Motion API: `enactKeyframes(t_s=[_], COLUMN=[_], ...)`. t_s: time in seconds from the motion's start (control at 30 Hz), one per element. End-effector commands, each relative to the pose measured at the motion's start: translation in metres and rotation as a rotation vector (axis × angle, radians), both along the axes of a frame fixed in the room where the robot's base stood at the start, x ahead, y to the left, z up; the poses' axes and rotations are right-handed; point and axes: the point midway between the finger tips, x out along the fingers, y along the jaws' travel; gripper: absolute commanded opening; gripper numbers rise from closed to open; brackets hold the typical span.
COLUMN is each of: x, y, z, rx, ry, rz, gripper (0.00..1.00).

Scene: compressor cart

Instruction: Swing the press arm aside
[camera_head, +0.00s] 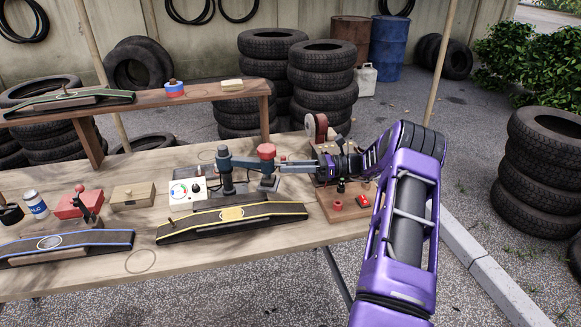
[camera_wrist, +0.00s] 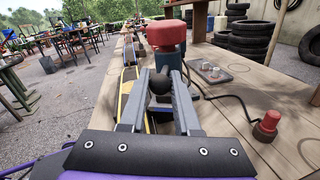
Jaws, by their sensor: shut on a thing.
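The press arm (camera_head: 243,162) is a dark blue-grey bar reaching right from an upright post (camera_head: 226,178) on the table. Its end carries a press head with a red cap (camera_head: 266,151), which stands large ahead in the wrist view (camera_wrist: 166,34). A round black knob (camera_wrist: 160,83) sits on the near side of the head. My gripper (camera_head: 284,166) comes in from the right, and its two grey fingers (camera_wrist: 160,80) are shut on the knob. The knob is hidden by the fingers in the head view.
A gauge box (camera_head: 187,190) stands left of the post. A wooden board with red buttons (camera_head: 340,206) is below my wrist. A raised shelf (camera_head: 130,99) and stacked tyres stand behind.

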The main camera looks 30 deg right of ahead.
Motion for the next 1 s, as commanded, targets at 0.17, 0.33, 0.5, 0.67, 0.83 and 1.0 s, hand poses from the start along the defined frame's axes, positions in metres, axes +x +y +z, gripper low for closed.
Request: enactKeyframes(t_s=[0.17, 0.33, 0.5, 0.67, 0.83, 1.0], x=[0.001, 0.000, 0.000, -0.004, -0.016, -0.034], y=[0.001, 0.001, 0.000, -0.009, -0.039, -0.077], z=[0.001, 0.001, 0.000, 0.000, -0.001, -0.001], rx=[0.001, 0.001, 0.000, 0.000, -0.001, 0.000], ry=[-0.003, -0.001, -0.001, -0.001, -0.002, -0.002], rz=[0.002, 0.001, 0.001, -0.001, -0.004, -0.003], gripper=[0.47, 0.60, 0.60, 0.60, 0.60, 0.60])
